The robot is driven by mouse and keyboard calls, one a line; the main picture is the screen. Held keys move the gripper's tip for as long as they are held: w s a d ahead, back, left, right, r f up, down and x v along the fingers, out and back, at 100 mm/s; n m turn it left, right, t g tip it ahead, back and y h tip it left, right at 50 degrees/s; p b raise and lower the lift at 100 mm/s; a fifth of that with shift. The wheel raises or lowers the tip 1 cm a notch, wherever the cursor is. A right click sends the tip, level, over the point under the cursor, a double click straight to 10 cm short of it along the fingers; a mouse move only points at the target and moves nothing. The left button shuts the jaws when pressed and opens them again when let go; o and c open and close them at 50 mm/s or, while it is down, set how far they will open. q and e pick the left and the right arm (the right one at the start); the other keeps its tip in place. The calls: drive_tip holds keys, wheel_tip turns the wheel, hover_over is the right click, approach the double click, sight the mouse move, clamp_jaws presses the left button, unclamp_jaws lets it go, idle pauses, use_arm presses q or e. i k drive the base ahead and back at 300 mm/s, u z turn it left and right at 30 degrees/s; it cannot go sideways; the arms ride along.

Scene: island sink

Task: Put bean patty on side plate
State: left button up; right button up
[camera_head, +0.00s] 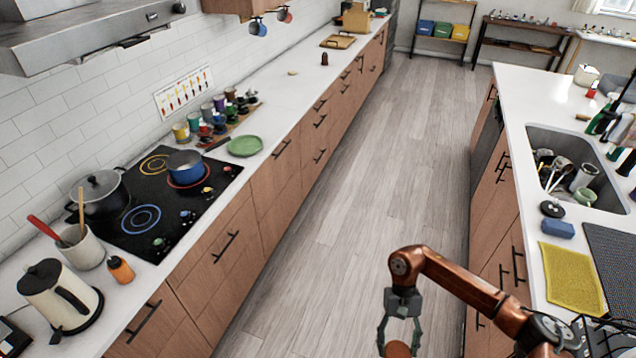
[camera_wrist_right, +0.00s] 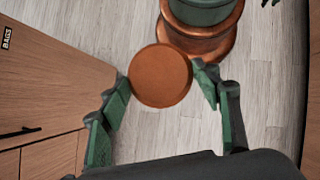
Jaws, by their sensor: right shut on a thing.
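The bean patty, a round brown disc (camera_wrist_right: 160,75), is between the fingers of my right gripper (camera_wrist_right: 165,82) in the right wrist view. The fingers touch it on both sides, over the floor. In the head view my right gripper (camera_head: 399,344) is at the bottom edge, with the patty (camera_head: 397,349) partly cut off by the frame. A green round plate (camera_head: 245,146), likely the side plate, lies empty on the left counter beyond the stove. It is far from my right gripper. My left gripper is not in view.
The left counter holds a stove (camera_head: 150,205) with a blue pot (camera_head: 185,167), a black pot (camera_head: 103,194), a kettle (camera_head: 60,296) and several jars. The island with a sink (camera_head: 580,150) stands at right. The floor (camera_head: 380,190) between is clear.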

sight(245, 146)
drive_tip(key=z, duration=0.4)
drive_tip(key=i, duration=1.5)
drive_tip(key=u, duration=0.55)
drive_tip(key=i, duration=1)
drive_tip(key=u, duration=0.9)
